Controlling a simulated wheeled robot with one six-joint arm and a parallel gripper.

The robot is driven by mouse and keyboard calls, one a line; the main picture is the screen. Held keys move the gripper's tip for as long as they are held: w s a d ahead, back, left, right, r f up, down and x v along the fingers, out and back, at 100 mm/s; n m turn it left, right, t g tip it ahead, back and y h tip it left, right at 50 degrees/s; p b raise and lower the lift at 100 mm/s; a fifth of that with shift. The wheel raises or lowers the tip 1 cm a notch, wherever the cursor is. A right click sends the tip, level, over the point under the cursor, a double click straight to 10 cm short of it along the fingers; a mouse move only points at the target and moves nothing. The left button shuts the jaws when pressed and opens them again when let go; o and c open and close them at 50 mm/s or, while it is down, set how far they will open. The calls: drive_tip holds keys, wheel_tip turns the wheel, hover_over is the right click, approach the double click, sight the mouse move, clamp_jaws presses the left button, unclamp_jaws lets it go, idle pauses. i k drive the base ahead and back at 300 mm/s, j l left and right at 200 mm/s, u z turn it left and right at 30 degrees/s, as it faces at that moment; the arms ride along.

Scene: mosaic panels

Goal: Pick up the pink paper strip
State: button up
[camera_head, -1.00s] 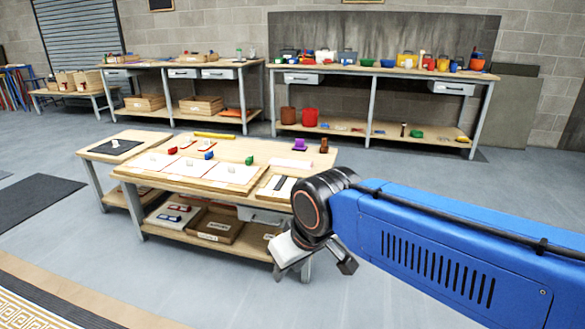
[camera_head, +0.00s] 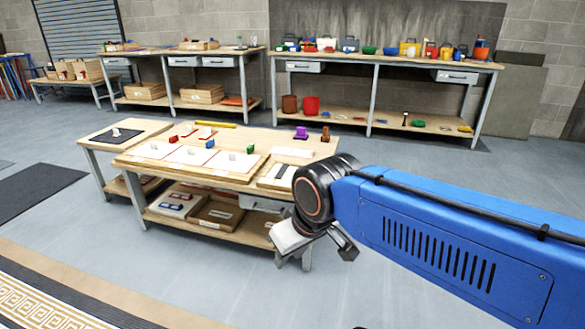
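A pale strip (camera_head: 292,152), whitish with at most a faint pink tint, lies flat near the right back of the near worktable (camera_head: 262,137). I cannot tell for sure that it is the pink paper strip. My gripper (camera_head: 314,256) hangs from the wrist in front of the table's right front corner, lower than the tabletop in the picture and well apart from the strip. Its jaws are small and partly turned away, so their opening is unclear. I see nothing held in it.
White panels (camera_head: 190,155) with small coloured blocks cover the table's middle. A purple piece (camera_head: 301,132) and a brown piece (camera_head: 325,134) stand behind the strip. A lower shelf holds a cardboard box (camera_head: 217,214). Grey floor (camera_head: 210,285) in front is clear.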

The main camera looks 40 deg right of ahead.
sight(275, 150)
drive_tip(key=i+l+z, duration=0.2)
drive_tip(key=i, duration=0.3)
drive_tip(key=i+l+z, duration=0.2)
drive_tip(key=i, duration=0.3)
drive_tip(key=i+l+z, duration=0.2)
drive_tip(key=i, duration=0.35)
